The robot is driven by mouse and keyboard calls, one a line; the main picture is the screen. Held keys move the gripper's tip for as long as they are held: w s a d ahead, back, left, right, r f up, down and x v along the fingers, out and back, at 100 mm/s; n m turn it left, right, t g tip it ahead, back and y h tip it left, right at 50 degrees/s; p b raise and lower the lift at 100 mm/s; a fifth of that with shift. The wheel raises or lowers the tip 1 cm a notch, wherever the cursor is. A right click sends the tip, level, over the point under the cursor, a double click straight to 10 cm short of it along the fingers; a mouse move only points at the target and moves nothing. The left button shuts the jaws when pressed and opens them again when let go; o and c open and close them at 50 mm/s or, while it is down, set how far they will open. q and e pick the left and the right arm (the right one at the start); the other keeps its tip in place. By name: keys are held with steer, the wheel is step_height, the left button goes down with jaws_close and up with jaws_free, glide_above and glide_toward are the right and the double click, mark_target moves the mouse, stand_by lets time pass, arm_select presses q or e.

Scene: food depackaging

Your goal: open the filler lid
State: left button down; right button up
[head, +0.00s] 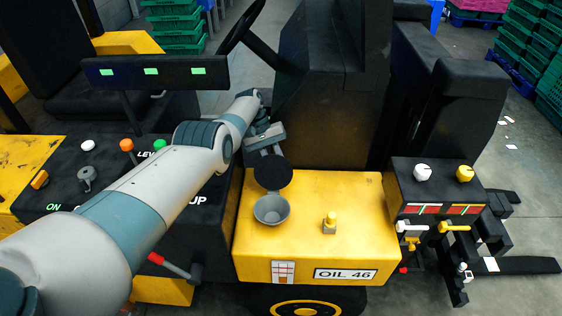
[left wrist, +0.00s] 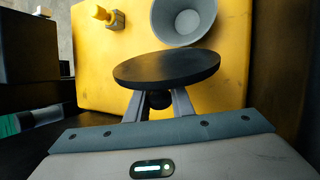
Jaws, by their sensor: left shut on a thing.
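The filler lid (head: 273,172) is a black round disc. It also shows in the left wrist view (left wrist: 167,68), with a dark knob (left wrist: 160,99) on the side facing me. My left gripper (head: 268,149) is shut on that knob, its two grey fingers (left wrist: 160,104) on either side. The grey filler neck (head: 271,209) stands uncovered on the yellow housing, its hollow inside visible. It also shows in the left wrist view (left wrist: 184,20). The lid is beside the neck, toward the seat; whether they are joined I cannot tell. My right gripper is not in view.
A yellow knob (head: 330,223) stands on the yellow housing (head: 350,205), right of the neck. The black seat block (head: 330,100) rises behind the lid. A lever with a red grip (head: 172,264) is at the front left. A control box (head: 440,184) stands to the right.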

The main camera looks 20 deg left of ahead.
arm_select(q)
steer(key=shift+f, duration=0.1)
stand_by(0.3)
steer(key=c, duration=1.6)
jaws_free()
steer(key=shift+d, duration=0.1)
steer(key=shift+o, duration=0.2)
